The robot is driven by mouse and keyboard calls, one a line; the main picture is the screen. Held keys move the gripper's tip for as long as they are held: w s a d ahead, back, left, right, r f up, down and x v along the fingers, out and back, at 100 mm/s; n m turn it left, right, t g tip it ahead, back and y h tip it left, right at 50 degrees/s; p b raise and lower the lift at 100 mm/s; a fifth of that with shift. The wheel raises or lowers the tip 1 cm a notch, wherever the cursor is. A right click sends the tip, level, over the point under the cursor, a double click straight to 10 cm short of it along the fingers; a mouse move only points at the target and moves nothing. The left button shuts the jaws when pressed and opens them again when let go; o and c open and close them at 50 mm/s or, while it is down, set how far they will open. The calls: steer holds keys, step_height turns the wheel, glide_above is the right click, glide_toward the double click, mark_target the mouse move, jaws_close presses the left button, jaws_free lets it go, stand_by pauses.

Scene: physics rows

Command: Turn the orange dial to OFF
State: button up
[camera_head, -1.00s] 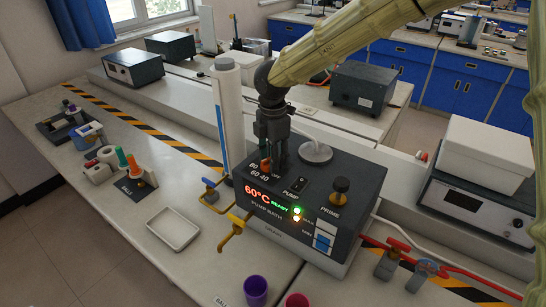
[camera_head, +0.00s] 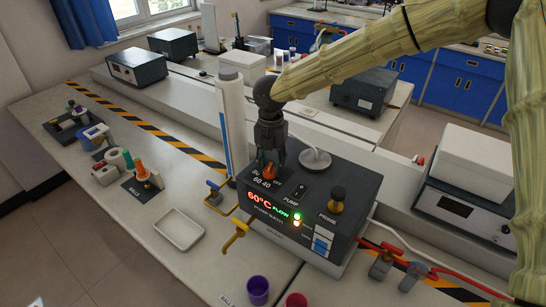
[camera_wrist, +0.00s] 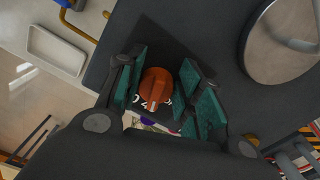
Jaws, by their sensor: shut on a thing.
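The orange dial (camera_head: 268,173) sits on top of the dark pump bath box (camera_head: 345,183), near its left corner. Printed numbers including 60 and 40 lie around it; the OFF mark is hard to read. My gripper (camera_head: 269,164) points down over the dial. In the wrist view, the dial (camera_wrist: 156,88) is between the green pads of my gripper (camera_wrist: 161,91), which is shut on it. The dial's pale pointer line faces the lower edge of that view. Part of the scale is hidden by the fingers.
A round metal lid (camera_head: 315,160), a black PUMP switch (camera_head: 299,192) and a PRIME knob (camera_head: 337,198) share the box top. A tall white cylinder (camera_head: 229,120) stands close behind my gripper. Yellow-handled (camera_head: 236,234) and blue-handled (camera_head: 217,189) valves stick out at left.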

steer(key=n+p, duration=0.1)
steer(key=n, duration=0.1)
steer(key=n+p, duration=0.3)
steer(key=shift+s+a+r+n, duration=0.1)
steer(key=shift+a+r+n, duration=0.2)
steer(key=shift+a, duration=0.1)
steer(key=shift+s+a+f+n+p, duration=0.15)
steer(key=shift+n+p, duration=0.55)
steer(key=shift+n, duration=0.35)
steer(key=shift+w+a+f+n+p, duration=0.1)
steer(key=shift+n+p, duration=0.6)
steer(key=shift+n, duration=0.35)
steer(key=o, duration=0.8)
steer(key=shift+d, duration=0.1)
steer(key=shift+o, duration=0.7)
steer(key=shift+s, duration=0.1)
steer(key=shift+r, duration=0.1)
steer(key=shift+r, duration=0.4)
step_height(320, 180, up, 11)
